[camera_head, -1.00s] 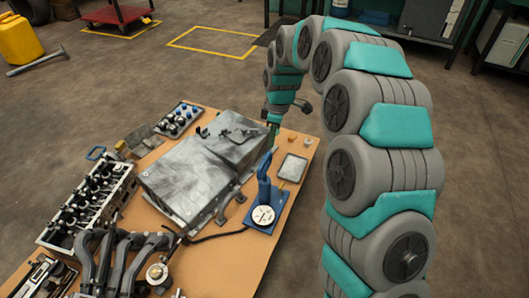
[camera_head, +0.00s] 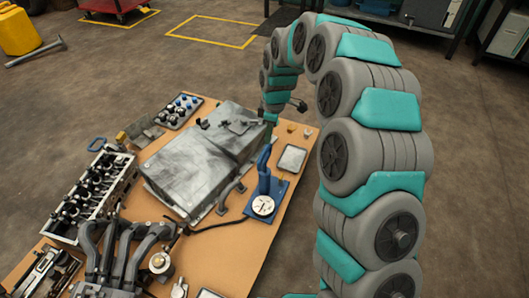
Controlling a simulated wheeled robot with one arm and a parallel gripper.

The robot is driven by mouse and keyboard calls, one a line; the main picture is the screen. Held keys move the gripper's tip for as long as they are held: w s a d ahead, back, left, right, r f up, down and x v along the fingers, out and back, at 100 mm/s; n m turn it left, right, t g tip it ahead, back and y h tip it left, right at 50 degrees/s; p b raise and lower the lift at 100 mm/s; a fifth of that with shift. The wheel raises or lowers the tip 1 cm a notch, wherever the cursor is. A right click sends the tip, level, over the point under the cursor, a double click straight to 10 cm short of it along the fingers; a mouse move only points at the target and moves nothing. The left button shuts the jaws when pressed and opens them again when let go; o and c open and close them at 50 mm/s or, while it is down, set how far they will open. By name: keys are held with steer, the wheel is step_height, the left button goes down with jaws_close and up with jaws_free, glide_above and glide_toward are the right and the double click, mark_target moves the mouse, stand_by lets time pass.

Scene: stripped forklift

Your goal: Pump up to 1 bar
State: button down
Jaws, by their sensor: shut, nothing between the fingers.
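The pump is a small blue hand pump (camera_head: 265,183) on a blue base plate, near the right edge of the wooden table. Its upright blue lever rises toward my arm's end. A round white gauge (camera_head: 262,206) faces up at its front; its reading is too small to make out. A black hose runs from the pump leftward to the engine parts. My gripper (camera_head: 268,132) hangs from the teal end of my arm, just above the lever's top. It is shut and empty. It is small and dark here, and I cannot tell whether it touches the lever.
A large grey metal housing (camera_head: 190,165) lies left of the pump. A cylinder head (camera_head: 92,195) and manifold pipes (camera_head: 120,250) fill the left side. A small metal tray (camera_head: 292,158) lies right of the pump. The table's front right part is bare.

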steer(key=shift+a+f, duration=0.15)
steer(key=shift+f, duration=1)
steer(key=shift+a+f, duration=0.1)
steer(key=shift+f, duration=1)
steer(key=shift+b, duration=0.3)
step_height(320, 180, down, 4)
steer(key=shift+f+b, duration=0.15)
steer(key=shift+b, duration=0.45)
steer(key=shift+r, duration=0.25)
steer(key=d, duration=0.1)
steer(key=d+r, duration=0.1)
steer(key=d, duration=0.1)
steer(key=shift+s, duration=0.2)
steer(key=shift+r, duration=0.1)
step_height(320, 180, up, 8)
glide_above(266, 151)
steer(key=d, duration=0.4)
steer(key=shift+s, duration=0.2)
